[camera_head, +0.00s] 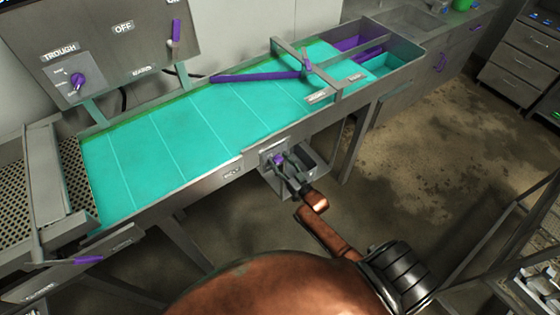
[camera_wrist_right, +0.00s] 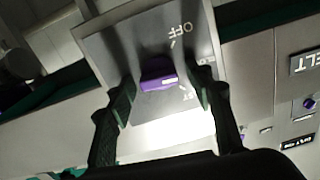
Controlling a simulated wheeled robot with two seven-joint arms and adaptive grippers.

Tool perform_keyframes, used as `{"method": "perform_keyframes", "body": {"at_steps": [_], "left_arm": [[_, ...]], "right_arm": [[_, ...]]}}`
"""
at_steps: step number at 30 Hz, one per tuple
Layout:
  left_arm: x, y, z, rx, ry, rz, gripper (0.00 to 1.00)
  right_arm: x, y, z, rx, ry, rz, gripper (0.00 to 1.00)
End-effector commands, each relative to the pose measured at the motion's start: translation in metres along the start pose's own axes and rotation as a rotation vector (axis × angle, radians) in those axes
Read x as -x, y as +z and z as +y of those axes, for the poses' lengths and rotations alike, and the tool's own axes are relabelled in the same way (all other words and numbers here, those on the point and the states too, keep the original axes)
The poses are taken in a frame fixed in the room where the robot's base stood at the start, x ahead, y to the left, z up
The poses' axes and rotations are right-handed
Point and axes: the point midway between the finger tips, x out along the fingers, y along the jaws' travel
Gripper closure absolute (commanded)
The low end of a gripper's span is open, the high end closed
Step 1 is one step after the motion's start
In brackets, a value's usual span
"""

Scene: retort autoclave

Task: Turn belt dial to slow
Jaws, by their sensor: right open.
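The belt dial is a purple knob (camera_head: 278,159) on a small grey plate at the front side of the conveyor. In the right wrist view the knob (camera_wrist_right: 158,72) sits on its plate (camera_wrist_right: 105,42), which reads OFF at the upper right. Other lettering on the plate is partly hidden by a finger. A pale mark shows on the knob's lower right edge; I cannot tell which setting it points to. My right gripper (camera_head: 288,167) is open, with a finger on either side of the knob in the wrist view (camera_wrist_right: 160,88). Contact cannot be told. My left gripper is not in view.
The teal conveyor belt (camera_head: 190,125) runs behind the dial, with a purple bar (camera_head: 255,77) across it. A small open metal box (camera_head: 300,163) is beside the dial. A trough panel (camera_head: 95,50) stands at the upper left. The floor (camera_head: 450,130) at right is clear.

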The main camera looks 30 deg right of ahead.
Motion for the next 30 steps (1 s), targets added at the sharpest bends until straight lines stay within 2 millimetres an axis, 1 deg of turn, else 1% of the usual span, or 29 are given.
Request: {"method": "perform_keyframes", "body": {"at_steps": [2,5,8,12,18,21,24,30], "left_arm": [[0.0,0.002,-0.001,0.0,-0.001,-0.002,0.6],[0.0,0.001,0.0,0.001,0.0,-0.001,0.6],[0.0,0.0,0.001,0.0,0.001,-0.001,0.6],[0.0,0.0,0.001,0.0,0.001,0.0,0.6],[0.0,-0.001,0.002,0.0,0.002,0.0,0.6],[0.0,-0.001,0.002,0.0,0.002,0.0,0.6],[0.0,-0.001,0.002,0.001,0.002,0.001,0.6],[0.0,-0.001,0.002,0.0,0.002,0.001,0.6]], "right_arm": [[0.004,0.001,0.0,0.0,0.0,-0.001,0.52],[0.016,0.002,0.001,-0.001,0.001,-0.002,0.52],[0.035,0.002,0.001,0.0,0.001,-0.003,0.52],[0.065,0.001,0.001,0.0,0.001,-0.002,0.52],[0.101,0.001,0.0,0.0,0.001,-0.003,0.52],[0.112,0.001,0.0,0.0,0.0,-0.002,0.52],[0.117,0.0,0.0,0.0,0.0,0.0,0.52],[0.12,0.0,0.0,0.0,0.0,0.0,0.52]]}}
